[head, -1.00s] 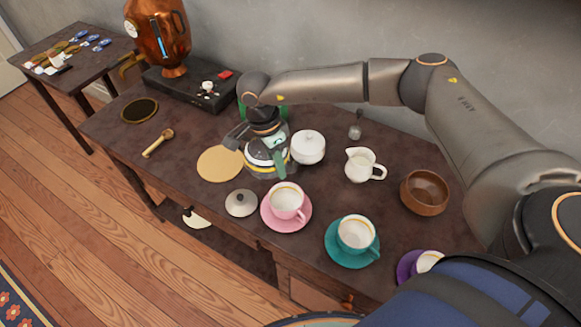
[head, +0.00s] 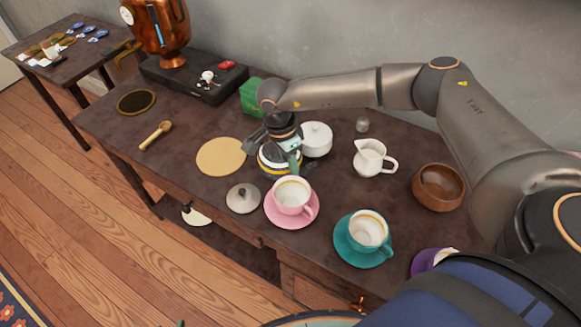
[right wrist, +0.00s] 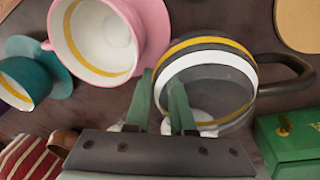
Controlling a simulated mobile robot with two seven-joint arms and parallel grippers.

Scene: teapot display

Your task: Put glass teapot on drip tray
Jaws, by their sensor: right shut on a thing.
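The glass teapot (head: 270,161), with yellow and white bands, is near the middle of the table in the head view, partly hidden by my right gripper (head: 292,153). In the right wrist view the teapot (right wrist: 207,85) lies against the green fingers, its dark handle pointing right. My right gripper is shut on the teapot; the exact grasped part is unclear. I cannot tell whether its base touches the table. A dark round disc with a gold rim, which looks like the drip tray (head: 136,103), lies at the table's left end. My left gripper is out of view.
A tan round mat (head: 222,156) lies left of the teapot. A white lidded pot (head: 317,139) is close on its right. A pink cup (head: 292,195) and a loose lid (head: 243,199) are in front. A wooden scoop (head: 155,134) lies near the tray. A copper urn (head: 160,27) stands behind.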

